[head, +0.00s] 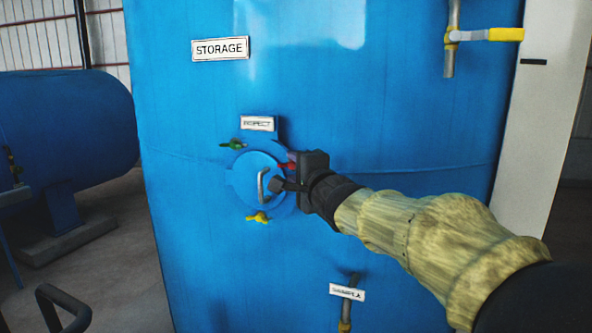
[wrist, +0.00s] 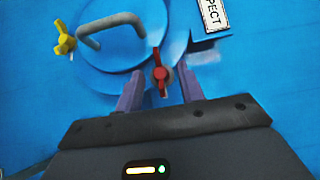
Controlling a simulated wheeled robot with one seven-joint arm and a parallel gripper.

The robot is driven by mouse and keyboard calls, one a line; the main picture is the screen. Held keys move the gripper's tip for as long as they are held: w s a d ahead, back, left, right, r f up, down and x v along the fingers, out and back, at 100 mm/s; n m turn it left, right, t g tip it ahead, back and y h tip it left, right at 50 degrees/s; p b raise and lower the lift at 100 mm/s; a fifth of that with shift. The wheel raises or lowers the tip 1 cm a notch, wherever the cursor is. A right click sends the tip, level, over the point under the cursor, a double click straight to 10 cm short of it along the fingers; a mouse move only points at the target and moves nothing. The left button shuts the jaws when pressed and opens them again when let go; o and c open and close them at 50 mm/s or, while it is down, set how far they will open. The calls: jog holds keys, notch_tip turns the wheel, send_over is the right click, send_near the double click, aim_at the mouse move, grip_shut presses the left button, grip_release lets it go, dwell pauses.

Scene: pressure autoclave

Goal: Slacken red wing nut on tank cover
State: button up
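The round blue tank cover (head: 255,178) with a grey handle sits on the front of the blue tank; it also shows in the wrist view (wrist: 115,60). The red wing nut (wrist: 160,74) is at the cover's edge, and a bit of red shows in the head view (head: 291,161). My gripper (wrist: 160,92) is at the cover's right side in the head view. Its two fingers are apart, one on each side of the red nut, with visible gaps. The nut's wings run roughly along the finger direction. In the head view my gripper hides most of the nut.
A green wing nut (head: 233,144) and a yellow wing nut (head: 258,217) are also on the cover's edge. An INSPECT label (head: 258,124) is above the cover. A labelled pipe valve (head: 347,292) is below right. A yellow-handled valve (head: 485,35) is at upper right.

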grip_shut()
